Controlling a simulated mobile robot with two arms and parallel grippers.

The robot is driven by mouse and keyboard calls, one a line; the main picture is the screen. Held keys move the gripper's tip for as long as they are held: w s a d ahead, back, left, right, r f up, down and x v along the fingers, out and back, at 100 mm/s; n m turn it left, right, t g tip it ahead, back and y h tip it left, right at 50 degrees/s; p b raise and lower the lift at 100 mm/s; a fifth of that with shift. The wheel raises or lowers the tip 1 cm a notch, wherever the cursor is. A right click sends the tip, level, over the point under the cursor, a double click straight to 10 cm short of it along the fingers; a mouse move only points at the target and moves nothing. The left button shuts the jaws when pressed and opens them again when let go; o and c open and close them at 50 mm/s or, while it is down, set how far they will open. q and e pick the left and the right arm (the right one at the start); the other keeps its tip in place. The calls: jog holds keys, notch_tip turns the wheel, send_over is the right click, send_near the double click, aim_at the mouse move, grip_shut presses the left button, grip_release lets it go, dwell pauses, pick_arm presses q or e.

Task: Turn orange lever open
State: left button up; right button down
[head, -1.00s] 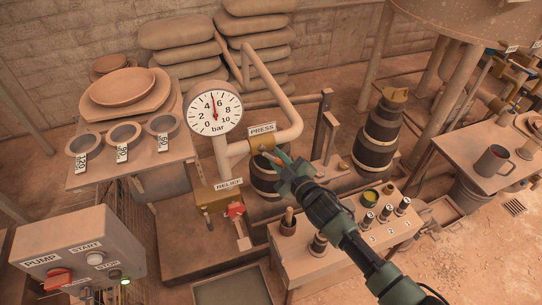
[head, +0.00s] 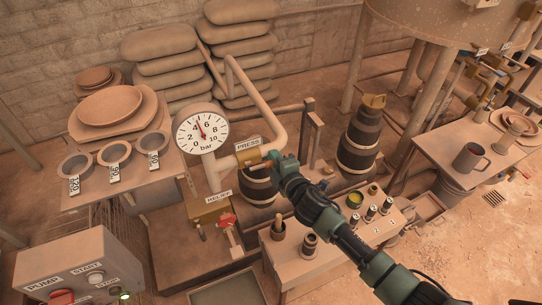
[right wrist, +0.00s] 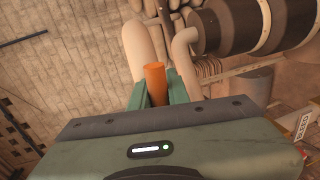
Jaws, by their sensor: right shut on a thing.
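The orange lever (right wrist: 154,80) stands between the green fingers of my right gripper (right wrist: 156,90) in the right wrist view, and the fingers are shut on it. In the head view my right gripper (head: 274,161) is at the valve under the PRESS label (head: 248,144), on the pipe right of the pressure gauge (head: 200,129). The lever is mostly hidden there by the gripper. A brass valve body (head: 247,157) shows just left of the gripper. My left gripper is in neither view.
A red-handled valve (head: 227,220) by the RELIEF label stands below. The pump box (head: 66,268) is at the lower left. A small bench (head: 300,265) with several cups lies under my right arm. A banded black vessel (head: 359,143) stands to the right.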

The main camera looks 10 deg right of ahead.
jog(key=shift+r+n, duration=0.2)
jog(key=shift+n, duration=0.2)
jog(key=c, duration=1.3)
grip_release()
jog(key=shift+c, duration=0.2)
jog(key=v, duration=0.8)
jog(key=shift+b, duration=0.3)
jog(key=shift+a, duration=0.1)
